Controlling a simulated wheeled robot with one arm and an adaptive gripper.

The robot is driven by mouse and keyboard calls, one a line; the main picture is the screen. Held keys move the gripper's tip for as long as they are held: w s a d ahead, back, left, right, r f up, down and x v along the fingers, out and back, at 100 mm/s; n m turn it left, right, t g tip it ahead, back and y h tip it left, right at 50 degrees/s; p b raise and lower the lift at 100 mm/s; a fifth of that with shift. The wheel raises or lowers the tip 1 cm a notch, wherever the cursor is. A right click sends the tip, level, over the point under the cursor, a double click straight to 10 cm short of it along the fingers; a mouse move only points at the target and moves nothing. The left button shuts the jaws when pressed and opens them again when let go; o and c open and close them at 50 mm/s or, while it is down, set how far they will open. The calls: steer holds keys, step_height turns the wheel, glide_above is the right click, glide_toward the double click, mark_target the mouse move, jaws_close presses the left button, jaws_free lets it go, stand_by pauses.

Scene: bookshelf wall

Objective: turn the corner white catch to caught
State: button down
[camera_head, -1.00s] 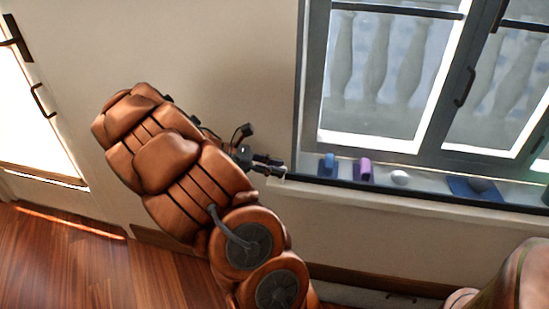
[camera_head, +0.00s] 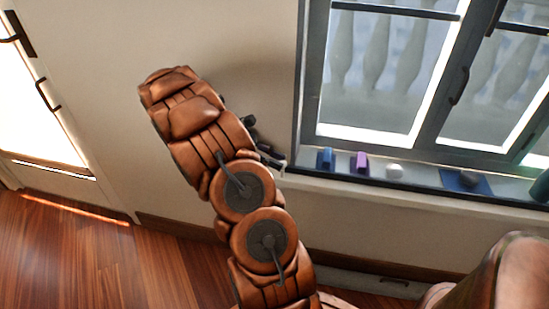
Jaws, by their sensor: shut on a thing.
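My gripper (camera_head: 272,160) is at the left end of the window sill, beside the lower left corner of the window frame. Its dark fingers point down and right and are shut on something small. A small pale bit, taken as the white catch (camera_head: 283,167), shows at the fingertips. It is too small and too covered by the fingers to tell its shape or which way it is turned. My arm's copper links stand in front of the wall and hide part of the gripper.
On the sill (camera_head: 430,187) stand a blue thing (camera_head: 326,159), a purple thing (camera_head: 359,162), a white rounded thing (camera_head: 394,171) and a dark round thing (camera_head: 468,179) on a blue mat. The window (camera_head: 400,80) is behind. A bright door (camera_head: 40,100) is at left, with bare wooden floor below.

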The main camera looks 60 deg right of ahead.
steer(key=shift+s+f, duration=0.1)
steer(key=c, duration=1)
jaws_free()
steer(key=v, duration=0.7)
steer(key=shift+w, duration=0.25)
steer(key=shift+a, duration=0.1)
